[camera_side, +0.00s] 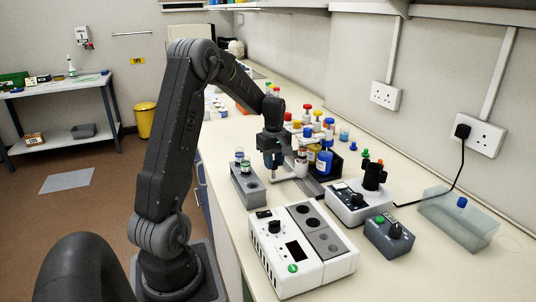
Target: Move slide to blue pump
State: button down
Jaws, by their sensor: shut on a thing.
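My gripper (274,162) is low over the bench in the middle of the view, pointing down. It is shut on the slide (286,178), a grey piece low beside the row of pump bottles; the fingers and arm hide most of the grip. A small vial with a white label (302,162) stands just right of the gripper. The blue pump (324,162) is a blue bottle with a pale label, at the near right end of the bottle group, to the right of the gripper and apart from it. Part of the group behind is hidden by my arm.
A grey rack (246,186) with capped vials stands left of the gripper. In front are a white instrument (302,252), a vortex mixer (358,203) and a grey control box (389,237). A clear tray (462,222) stands right. The bench's left edge is close to the rack.

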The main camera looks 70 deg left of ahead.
jog(key=shift+d, duration=1.15)
jog(key=c, duration=0.8)
grip_release()
jog(key=shift+c, duration=0.2)
notch_tip(320, 180, up, 14)
jog(key=shift+f, duration=0.1)
